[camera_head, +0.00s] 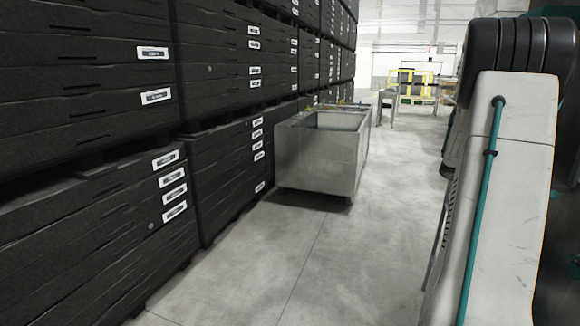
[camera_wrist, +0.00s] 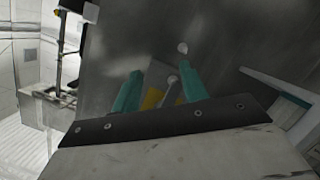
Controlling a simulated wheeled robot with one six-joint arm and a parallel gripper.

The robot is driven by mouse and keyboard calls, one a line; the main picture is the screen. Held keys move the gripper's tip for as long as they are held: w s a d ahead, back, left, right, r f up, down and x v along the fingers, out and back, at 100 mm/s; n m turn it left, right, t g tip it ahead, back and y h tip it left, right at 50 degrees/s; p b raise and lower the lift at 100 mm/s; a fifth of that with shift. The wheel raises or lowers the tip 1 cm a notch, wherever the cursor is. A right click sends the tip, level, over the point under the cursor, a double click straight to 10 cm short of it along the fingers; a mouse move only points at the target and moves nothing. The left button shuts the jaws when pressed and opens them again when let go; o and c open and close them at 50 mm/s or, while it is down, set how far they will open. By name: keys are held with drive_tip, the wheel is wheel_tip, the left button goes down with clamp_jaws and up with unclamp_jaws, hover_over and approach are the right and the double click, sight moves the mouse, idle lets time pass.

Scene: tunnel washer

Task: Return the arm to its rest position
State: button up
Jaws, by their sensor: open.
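My gripper (camera_wrist: 159,88) shows in the wrist view as two teal fingers standing apart beyond a dark mounting plate. It is open, with no object visibly held. A dark grey metal surface (camera_wrist: 235,45) fills the view beyond the fingers; whether they touch it I cannot tell. A small yellow patch and a pale round-ended part show between the fingers. In the head view a white arm link with a teal cable and a black ribbed joint fills the right side. My gripper is not visible there.
Tall stacks of black crates with white labels (camera_head: 215,75) line the left. A grey metal bin (camera_head: 315,160) stands on the floor beside them. The concrete floor (camera_head: 320,265) is clear in front and to the bin's right. A yellow frame (camera_head: 417,86) stands far back.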

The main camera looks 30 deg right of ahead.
drive_tip(key=w+a+f+n+t+y, duration=0.1)
drive_tip(key=w+a+n+t+y, duration=0.25)
drive_tip(key=a, duration=0.85)
drive_tip(key=w+a+f+n+t, duration=0.15)
drive_tip(key=w+a+n, duration=0.4)
drive_tip(key=a, duration=0.55)
drive_tip(key=w+a+n+t+y, duration=0.1)
drive_tip(key=w+a+n+t, duration=0.3)
drive_tip(key=a, duration=0.8)
drive_tip(key=s+a+n+t+y, duration=0.1)
drive_tip(key=a+n, duration=0.4)
drive_tip(key=a, duration=0.7)
drive_tip(key=s+a+r+n+t+y, duration=0.1)
drive_tip(key=a+n+t, duration=0.3)
drive_tip(key=a, duration=0.9)
drive_tip(key=shift+s+n+t+y, duration=0.3)
drive_tip(key=shift+s+n+y, duration=0.1)
drive_tip(key=shift+y, duration=0.15)
drive_tip(key=shift+c, duration=0.8)
